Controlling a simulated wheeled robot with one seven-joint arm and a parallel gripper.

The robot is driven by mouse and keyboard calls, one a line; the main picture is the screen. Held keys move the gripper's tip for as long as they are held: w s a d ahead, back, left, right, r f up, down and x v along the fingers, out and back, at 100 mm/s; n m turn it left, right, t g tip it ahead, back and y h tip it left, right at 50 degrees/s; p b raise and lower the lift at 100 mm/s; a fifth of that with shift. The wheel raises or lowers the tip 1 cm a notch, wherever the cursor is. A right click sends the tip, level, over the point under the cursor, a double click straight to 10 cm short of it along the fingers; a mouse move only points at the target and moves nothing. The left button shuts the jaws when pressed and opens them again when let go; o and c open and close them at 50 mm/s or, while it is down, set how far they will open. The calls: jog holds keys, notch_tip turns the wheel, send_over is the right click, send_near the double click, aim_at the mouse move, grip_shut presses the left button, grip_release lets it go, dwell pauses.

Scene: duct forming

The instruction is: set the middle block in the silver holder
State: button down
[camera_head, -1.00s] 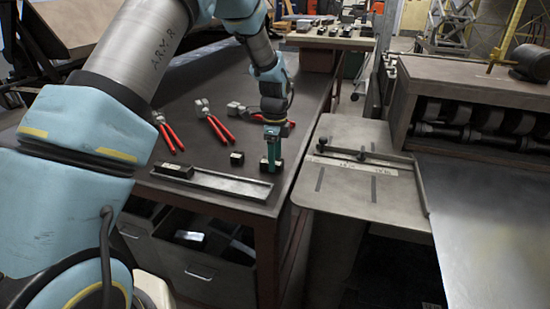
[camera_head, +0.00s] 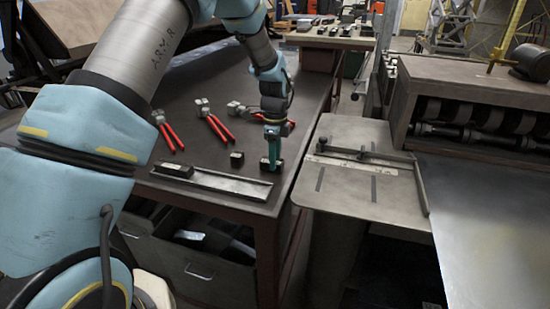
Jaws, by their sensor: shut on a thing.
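The silver holder (camera_head: 232,183) is a long shallow tray lying along the front edge of the dark table. A dark block (camera_head: 175,170) sits at its left end. A small dark block (camera_head: 237,158) stands alone on the table just behind the holder. Another dark block (camera_head: 264,165) is at my gripper (camera_head: 272,167), near the table's right front corner, behind the holder's right end. My gripper points down and is shut on this block, with its teal fingers partly hiding it. I cannot tell whether the block is clear of the table.
Red-handled pliers (camera_head: 217,127) and other red-handled tools lie behind the blocks. An open drawer (camera_head: 200,262) is below the table's front edge. A grey machine table (camera_head: 345,185) stands to the right across a gap. The holder's right part looks empty.

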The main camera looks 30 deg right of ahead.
notch_tip(320, 180, up, 9)
jog(key=p, duration=0.6)
dwell(0.4)
